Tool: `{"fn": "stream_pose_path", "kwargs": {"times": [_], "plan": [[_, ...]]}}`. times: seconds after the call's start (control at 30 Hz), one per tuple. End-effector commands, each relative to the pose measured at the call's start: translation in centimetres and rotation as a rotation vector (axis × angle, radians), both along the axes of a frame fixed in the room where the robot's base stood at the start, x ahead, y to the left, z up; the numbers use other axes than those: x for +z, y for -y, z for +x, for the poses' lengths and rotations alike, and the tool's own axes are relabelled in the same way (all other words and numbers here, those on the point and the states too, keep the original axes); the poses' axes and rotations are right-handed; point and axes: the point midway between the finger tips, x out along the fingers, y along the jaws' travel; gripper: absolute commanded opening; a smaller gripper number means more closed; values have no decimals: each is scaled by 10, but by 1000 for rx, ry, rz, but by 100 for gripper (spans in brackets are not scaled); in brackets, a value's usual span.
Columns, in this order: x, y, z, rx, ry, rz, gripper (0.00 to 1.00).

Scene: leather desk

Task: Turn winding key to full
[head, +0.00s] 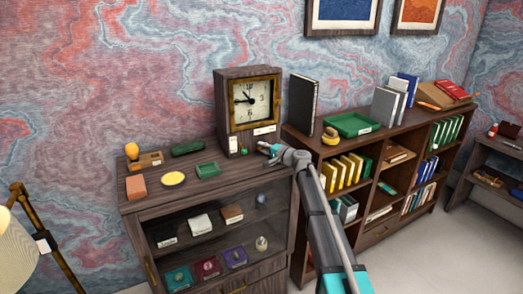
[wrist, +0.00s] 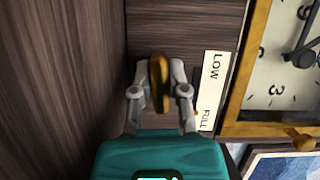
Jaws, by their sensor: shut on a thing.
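The clock (head: 233,91) stands on the left cabinet, in a dark wooden case with a brass-framed white dial. In the wrist view, the brass winding key (wrist: 160,70) shows as a narrow upright bar by the wooden panel beside the dial (wrist: 280,75). My gripper (wrist: 160,92) is shut on the key, one grey finger on each side. A white label (wrist: 209,90) reading LOW and FULL lies just right of the key. In the head view my gripper (head: 268,150) is at the clock's lower front. The key cannot be made out there.
A black binder (head: 302,104) stands right of the clock. A larger green tray (head: 351,125) sits on the bookcase.

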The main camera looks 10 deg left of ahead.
Motion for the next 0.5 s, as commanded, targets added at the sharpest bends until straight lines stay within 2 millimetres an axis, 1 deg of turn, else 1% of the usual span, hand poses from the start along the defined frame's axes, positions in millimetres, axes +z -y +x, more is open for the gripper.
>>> {"fn": "stream_pose_path", "kwargs": {"times": [0.4, 0.43, 0.5], "plan": [[-1, 1, -2, 2, -5, 4, 0], [-1, 1, -2, 2, -5, 4, 24], [-1, 1, -2, 1, -5, 4, 36]]}}
